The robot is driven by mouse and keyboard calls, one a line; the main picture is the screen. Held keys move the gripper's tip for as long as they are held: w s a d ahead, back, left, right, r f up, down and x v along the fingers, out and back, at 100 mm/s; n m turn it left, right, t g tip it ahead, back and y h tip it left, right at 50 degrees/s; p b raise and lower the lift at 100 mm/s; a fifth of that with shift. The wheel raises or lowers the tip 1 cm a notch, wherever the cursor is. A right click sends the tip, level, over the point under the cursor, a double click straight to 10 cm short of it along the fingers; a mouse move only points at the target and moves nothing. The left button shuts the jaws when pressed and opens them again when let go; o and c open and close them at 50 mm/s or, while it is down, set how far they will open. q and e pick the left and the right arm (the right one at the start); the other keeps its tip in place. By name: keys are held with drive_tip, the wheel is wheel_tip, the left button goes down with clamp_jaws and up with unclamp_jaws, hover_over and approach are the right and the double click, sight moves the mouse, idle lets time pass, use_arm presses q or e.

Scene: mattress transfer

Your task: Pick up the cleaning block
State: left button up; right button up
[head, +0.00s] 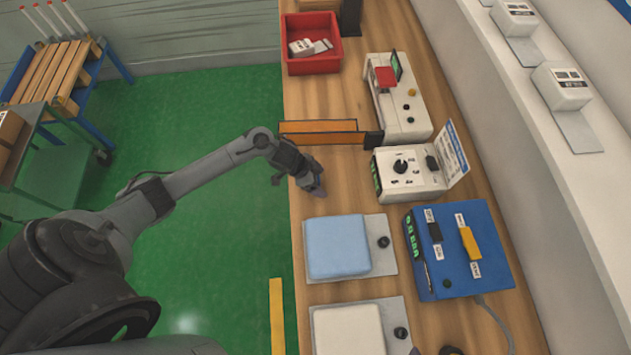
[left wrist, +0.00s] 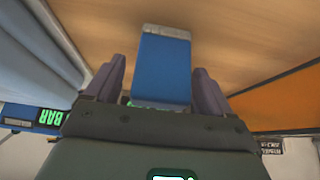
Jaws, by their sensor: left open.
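A blue block with a grey end strip, which looks like the cleaning block (left wrist: 162,68), shows in the left wrist view over the wooden surface. It lies between the two purple-grey fingers of my left gripper (left wrist: 157,88). The fingers are open, one on each side of it; I cannot tell whether either touches it. In the head view my left gripper (head: 298,184) is low over the bench's left edge, below the orange bar. The block cannot be made out there. My right gripper is not in view.
On the wooden bench (head: 335,95) are an orange bar with black edges (head: 318,127), a red bin (head: 312,66), a white dial box (head: 408,178), a light blue pad (head: 337,247) and a blue device (head: 470,285). Green floor (head: 210,270) lies left of the bench.

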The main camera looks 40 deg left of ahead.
use_arm(q)
drive_tip(key=c, duration=1.2)
drive_tip(key=shift+o, duration=0.2)
drive_tip(key=shift+r, duration=0.2)
